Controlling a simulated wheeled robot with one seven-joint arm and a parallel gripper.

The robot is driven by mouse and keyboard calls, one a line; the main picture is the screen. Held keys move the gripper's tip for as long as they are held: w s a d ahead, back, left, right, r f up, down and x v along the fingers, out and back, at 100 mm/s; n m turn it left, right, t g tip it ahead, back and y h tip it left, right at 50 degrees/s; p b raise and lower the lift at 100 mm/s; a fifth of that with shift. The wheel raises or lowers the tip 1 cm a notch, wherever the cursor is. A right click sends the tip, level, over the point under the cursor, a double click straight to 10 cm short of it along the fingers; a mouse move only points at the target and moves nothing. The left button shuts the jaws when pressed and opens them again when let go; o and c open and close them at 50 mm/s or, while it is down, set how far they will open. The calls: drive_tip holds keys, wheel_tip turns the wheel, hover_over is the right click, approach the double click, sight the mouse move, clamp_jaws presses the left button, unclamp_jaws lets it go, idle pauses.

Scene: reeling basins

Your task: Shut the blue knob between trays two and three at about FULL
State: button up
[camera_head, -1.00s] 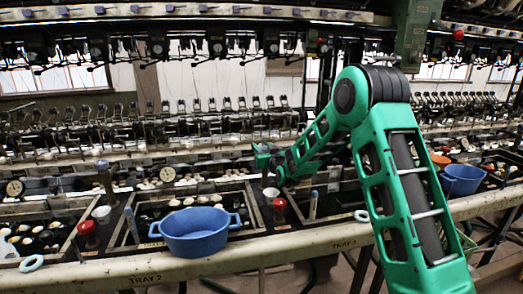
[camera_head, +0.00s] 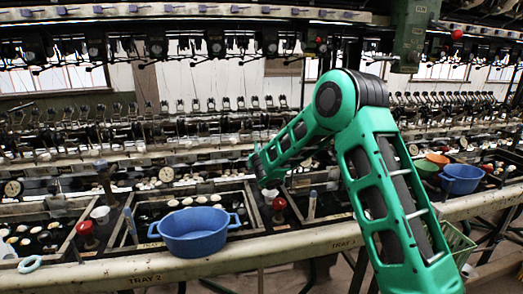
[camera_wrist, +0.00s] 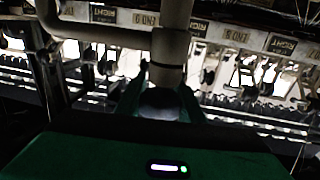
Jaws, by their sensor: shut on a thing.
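My gripper (camera_head: 262,168) is at the back of the divider between the second and third trays. In the wrist view its two dark green fingers (camera_wrist: 160,98) are closed on either side of a rounded grey-blue top, which I take to be the blue knob (camera_wrist: 160,97). In the head view the gripper hides this knob. A similar post with a bluish top (camera_head: 102,166) stands at the left divider. The knob's dial marking cannot be read.
A blue basin (camera_head: 194,232) sits at the front of tray two. A red knob (camera_head: 279,204) and a blue upright handle (camera_head: 312,205) stand near the divider. A pipe (camera_wrist: 171,45) rises close ahead.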

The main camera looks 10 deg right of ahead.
drive_tip(key=shift+s+d+m+g+h, duration=0.1)
drive_tip(key=shift+d+m+g+h, duration=0.25)
drive_tip(key=shift+m+h, duration=0.7)
drive_tip(key=shift+s+d+m+g+h, duration=0.1)
drive_tip(key=shift+m+g+h, duration=0.45)
drive_tip(key=shift+h, duration=0.85)
drive_tip(key=shift+s+d+m+g+h, duration=0.1)
drive_tip(key=shift+d+m+g+h, duration=0.25)
drive_tip(key=shift+m+h, duration=0.75)
drive_tip(key=shift+r+h, duration=0.1)
drive_tip(key=shift+h, duration=0.15)
drive_tip(key=o, duration=1.1)
drive_tip(key=shift+c, duration=0.2)
drive_tip(key=v, duration=1)
drive_tip(key=shift+s+a, duration=0.25)
